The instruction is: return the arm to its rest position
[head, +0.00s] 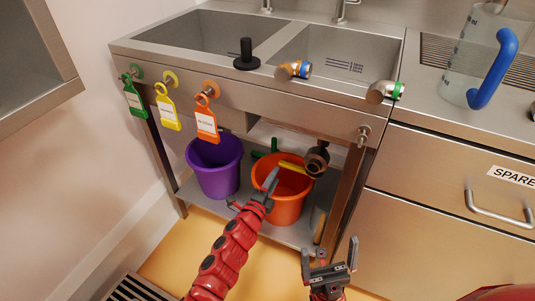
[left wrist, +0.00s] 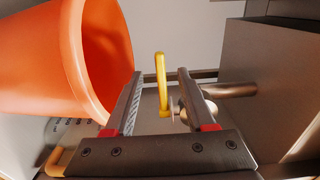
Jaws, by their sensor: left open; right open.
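My left gripper (head: 254,192) is low in front of the sink unit, beside the orange bucket (head: 287,203), with its jaws open. In the left wrist view the orange bucket (left wrist: 45,60) stands to the left of the fingers. A yellow handle (left wrist: 162,88) shows in the gap between the fingers, beyond them, and a metal pipe (left wrist: 235,90) is to its right. I see no contact with the handle. In the head view the yellow handle (head: 292,167) is above the orange bucket. My right gripper (head: 330,256) is open and empty at the bottom, in front of the cabinet.
A purple bucket (head: 214,170) stands on the lower shelf left of the orange one. A grey drain fitting (head: 317,160) hangs under the sink (head: 344,60). Green, yellow and orange tags hang on the front left. A blue-handled jug (head: 480,80) stands on the right counter.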

